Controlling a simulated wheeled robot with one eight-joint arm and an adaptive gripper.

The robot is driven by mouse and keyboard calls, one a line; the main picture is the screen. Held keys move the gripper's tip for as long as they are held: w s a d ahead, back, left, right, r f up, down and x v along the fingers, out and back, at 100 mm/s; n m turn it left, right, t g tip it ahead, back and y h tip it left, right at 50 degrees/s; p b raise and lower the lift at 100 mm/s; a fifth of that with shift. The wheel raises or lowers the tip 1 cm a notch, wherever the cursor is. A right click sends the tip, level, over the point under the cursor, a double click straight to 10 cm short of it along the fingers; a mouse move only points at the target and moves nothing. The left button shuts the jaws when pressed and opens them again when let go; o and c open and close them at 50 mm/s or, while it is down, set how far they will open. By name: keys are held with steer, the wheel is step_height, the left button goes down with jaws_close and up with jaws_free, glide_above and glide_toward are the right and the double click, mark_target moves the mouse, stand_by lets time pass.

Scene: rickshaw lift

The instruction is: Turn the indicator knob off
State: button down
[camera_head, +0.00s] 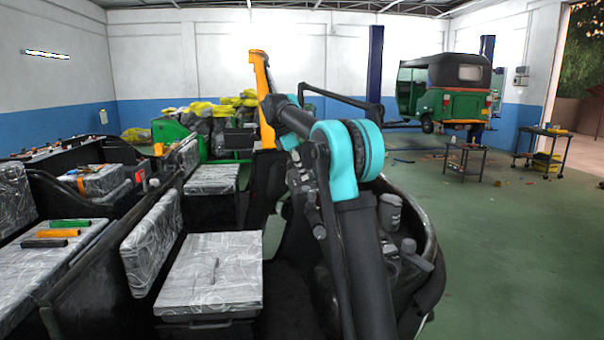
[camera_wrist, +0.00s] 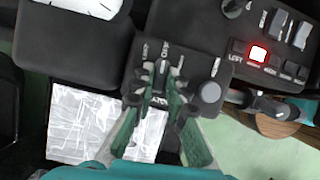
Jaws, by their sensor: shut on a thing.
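A dark panel (camera_wrist: 143,66) with white lettering lies under my gripper in the wrist view. My gripper (camera_wrist: 167,78) reaches over it, its two green-and-dark fingers drawn close together at the tips. The fingers are shut on a small dark knob, which they mostly hide; its exact angle cannot be told. To the right, a red light (camera_wrist: 258,54) glows on a row of buttons beside the word LEFT. In the head view my arm reaches over the dashboard of the vehicle (camera_head: 407,262), and my gripper cannot be made out there.
A round grey knob (camera_wrist: 210,92) sits just right of the fingers. Rocker switches (camera_wrist: 302,35) are at the upper right, and a white gauge (camera_wrist: 90,5) is at the upper left. Grey seats (camera_head: 215,272) fill the left. The green floor (camera_head: 500,240) at right is mostly clear.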

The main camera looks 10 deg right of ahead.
steer(key=shift+m, duration=0.4)
steer(key=c, duration=1.5)
jaws_free()
steer(key=shift+c, duration=0.2)
steer(key=v, duration=1.2)
steer(key=shift+w, duration=0.25)
